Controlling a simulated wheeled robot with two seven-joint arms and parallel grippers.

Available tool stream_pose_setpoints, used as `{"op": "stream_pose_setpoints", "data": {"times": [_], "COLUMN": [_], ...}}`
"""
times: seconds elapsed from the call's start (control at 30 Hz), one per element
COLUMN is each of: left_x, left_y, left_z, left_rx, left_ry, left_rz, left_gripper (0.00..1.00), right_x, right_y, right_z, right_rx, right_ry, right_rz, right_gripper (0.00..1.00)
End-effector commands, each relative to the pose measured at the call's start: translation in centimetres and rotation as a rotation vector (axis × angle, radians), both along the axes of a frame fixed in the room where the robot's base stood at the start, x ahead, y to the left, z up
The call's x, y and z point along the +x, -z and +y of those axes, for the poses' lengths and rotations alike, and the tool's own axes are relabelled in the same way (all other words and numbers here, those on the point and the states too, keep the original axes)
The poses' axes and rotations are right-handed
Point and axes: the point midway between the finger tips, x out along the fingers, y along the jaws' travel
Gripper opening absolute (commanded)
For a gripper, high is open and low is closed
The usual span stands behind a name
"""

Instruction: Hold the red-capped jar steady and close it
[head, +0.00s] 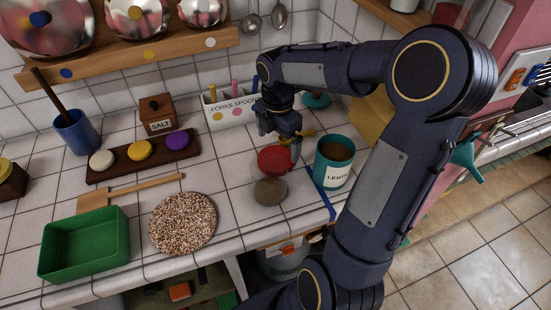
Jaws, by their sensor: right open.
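The jar (270,190) stands near the front edge of the tiled counter and looks like clear glass with greyish-brown contents. Its red cap (273,160) shows at the jar's far side, apparently tilted up, with the jar's top uncovered; I cannot tell how they are joined. My right gripper (295,149) is open, pointing down just behind and right of the red cap. I cannot tell whether a fingertip touches the cap. My left gripper is not in view.
A teal tin of lentils (334,163) stands close right of the jar. A round speckled mat (183,223) lies to the left, with a green tray (85,244) beyond it. A forks-and-spoons holder (229,108) stands behind. Bare tiles lie left of the jar.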

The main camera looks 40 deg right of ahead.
Motion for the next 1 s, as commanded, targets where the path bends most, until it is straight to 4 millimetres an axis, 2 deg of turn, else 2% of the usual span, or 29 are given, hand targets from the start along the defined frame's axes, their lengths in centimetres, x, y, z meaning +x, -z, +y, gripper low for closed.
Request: {"op": "stream_pose_setpoints", "data": {"times": [0.27,0.6,1.0], "left_x": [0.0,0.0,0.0], "left_y": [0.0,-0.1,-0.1], "left_z": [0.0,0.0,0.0], "left_rx": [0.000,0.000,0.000], "left_ry": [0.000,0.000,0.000], "left_rz": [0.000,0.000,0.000], "left_gripper": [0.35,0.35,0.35], "right_x": [0.0,-0.1,0.0], "right_y": [0.4,4.9,5.2], "right_z": [0.1,0.7,0.7], "right_rx": [0.000,0.000,-0.001], "right_ry": [0.001,0.000,0.001], "right_rz": [0.001,0.002,-0.001], "right_gripper": [1.00,1.00,1.00]}}
